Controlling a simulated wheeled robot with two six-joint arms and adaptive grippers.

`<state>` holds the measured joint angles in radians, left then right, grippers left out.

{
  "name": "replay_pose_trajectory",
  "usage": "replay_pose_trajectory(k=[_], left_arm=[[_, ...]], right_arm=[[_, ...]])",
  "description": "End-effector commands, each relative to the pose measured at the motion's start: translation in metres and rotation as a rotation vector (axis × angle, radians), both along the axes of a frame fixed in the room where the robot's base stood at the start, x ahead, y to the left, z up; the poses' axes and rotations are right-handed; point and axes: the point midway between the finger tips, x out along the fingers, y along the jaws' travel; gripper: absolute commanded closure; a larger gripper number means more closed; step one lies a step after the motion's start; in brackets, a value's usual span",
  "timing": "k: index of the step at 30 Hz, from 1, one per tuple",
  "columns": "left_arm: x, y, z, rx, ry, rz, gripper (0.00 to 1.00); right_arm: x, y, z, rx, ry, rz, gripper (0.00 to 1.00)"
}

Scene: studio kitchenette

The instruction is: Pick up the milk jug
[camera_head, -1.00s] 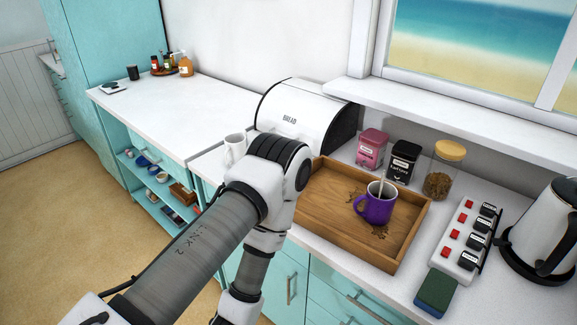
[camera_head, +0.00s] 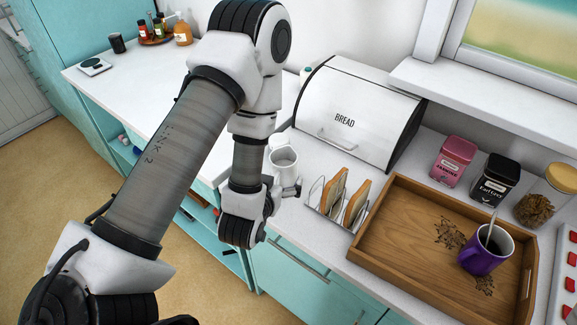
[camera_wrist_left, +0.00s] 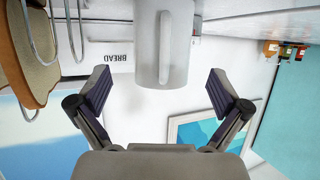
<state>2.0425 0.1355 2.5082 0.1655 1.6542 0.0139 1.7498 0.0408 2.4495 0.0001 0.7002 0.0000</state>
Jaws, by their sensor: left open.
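The milk jug (camera_head: 284,168) is white and stands on the counter beside the bread bin, partly hidden by my left arm in the head view. In the left wrist view the jug (camera_wrist_left: 150,42) is straight ahead, upside down in the picture, with its handle facing my gripper. My left gripper (camera_head: 288,189) is low at the near side of the jug. In the wrist view its two fingers (camera_wrist_left: 158,88) are spread wide and empty, one to each side of the jug's line. I cannot tell whether a finger touches it. My right gripper is not in view.
A wire toast rack (camera_head: 340,205) with toast stands close to the right of the jug. The bread bin (camera_head: 350,105) is behind. A wooden tray (camera_head: 405,225) holds a purple mug (camera_head: 484,256). The left countertop (camera_head: 145,92) is mostly clear.

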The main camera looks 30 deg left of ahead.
Motion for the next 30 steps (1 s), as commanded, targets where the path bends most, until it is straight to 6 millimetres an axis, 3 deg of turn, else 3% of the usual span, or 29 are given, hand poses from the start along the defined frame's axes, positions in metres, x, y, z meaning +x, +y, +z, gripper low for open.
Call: replay_pose_trajectory(k=[1, 5, 9, 15, 22, 29, 30], left_arm=[[0.005, 0.001, -0.012, -0.002, -0.005, 0.001, 0.0], [0.011, 0.003, -0.011, -0.002, -0.003, -0.001, 0.0], [0.026, 0.008, -0.009, -0.001, 0.001, -0.001, 0.0], [0.054, 0.016, -0.024, -0.002, 0.003, -0.002, 0.0], [0.057, 0.017, -0.028, -0.002, 0.003, -0.003, 0.0], [0.057, 0.016, -0.028, -0.002, 0.004, -0.003, 0.81], [0.057, 0.016, -0.028, -0.002, 0.004, -0.003, 0.82]], right_arm=[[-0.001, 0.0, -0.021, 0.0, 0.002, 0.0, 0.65], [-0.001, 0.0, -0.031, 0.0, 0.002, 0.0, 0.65], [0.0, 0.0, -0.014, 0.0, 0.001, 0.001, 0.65], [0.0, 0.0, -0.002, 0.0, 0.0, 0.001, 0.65], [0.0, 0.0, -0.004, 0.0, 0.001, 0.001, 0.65], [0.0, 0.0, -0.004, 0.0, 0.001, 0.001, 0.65], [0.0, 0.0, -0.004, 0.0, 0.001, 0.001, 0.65]])
